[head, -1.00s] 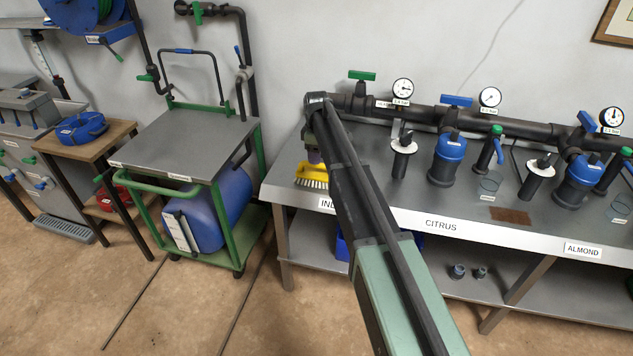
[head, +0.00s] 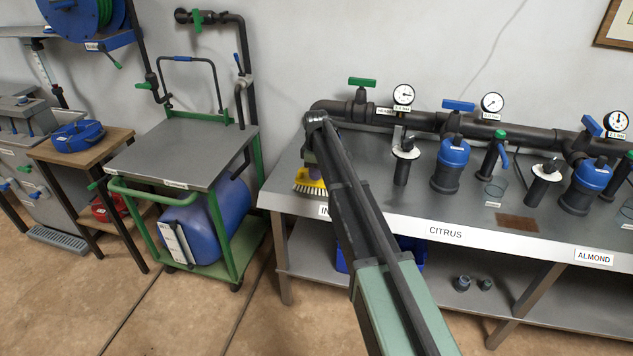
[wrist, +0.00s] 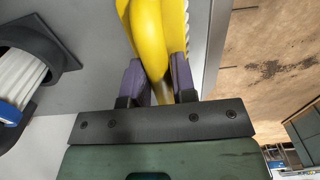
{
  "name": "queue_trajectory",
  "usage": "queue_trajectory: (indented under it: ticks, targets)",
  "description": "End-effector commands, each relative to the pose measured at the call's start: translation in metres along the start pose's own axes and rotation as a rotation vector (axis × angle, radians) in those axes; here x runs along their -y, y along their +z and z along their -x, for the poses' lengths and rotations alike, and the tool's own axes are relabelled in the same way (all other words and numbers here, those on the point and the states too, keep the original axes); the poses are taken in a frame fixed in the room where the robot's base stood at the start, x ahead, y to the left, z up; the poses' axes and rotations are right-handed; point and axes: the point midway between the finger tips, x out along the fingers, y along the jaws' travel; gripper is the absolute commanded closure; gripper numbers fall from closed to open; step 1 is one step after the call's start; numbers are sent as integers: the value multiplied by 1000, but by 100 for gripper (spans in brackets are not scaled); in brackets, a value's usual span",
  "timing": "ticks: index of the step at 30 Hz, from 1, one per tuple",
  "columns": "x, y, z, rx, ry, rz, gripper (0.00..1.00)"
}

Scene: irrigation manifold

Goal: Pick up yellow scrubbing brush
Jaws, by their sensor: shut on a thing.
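The yellow scrubbing brush (head: 309,182) shows at the left end of the bench in the head view, bristles downward, partly hidden behind my arm. In the wrist view the yellow brush (wrist: 158,45) runs up from between the two purple fingers, with some white bristles along its right side. My gripper (wrist: 160,82) is shut on the brush. In the head view the fingers are mostly hidden by my arm. The brush is at or very near the bench top (head: 285,200); I cannot tell whether it touches.
Black upright filter cartridges, blue-capped housings (head: 451,165) and a black pipe with gauges (head: 403,94) stand to the right on the bench. A green-framed cart (head: 180,150) with a blue drum stands to the left, with a floor gap between. A blue bin is on the lower shelf.

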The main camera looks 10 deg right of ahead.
Motion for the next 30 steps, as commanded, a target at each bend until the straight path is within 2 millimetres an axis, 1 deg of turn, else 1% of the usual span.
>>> queue_trajectory:
  ticks: [5,8,11,14,17,24,27,30]
  targets:
    - [0,0,2,0,0,0,100]
    - [0,0,7,0,0,0,100]
    - [0,0,17,0,0,0,100]
    - [0,0,35,0,0,0,100]
    - [0,0,62,0,0,0,100]
    - [0,0,152,0,0,0,100]
    - [0,0,180,0,0,0,100]
    - [0,0,196,0,0,0,100]
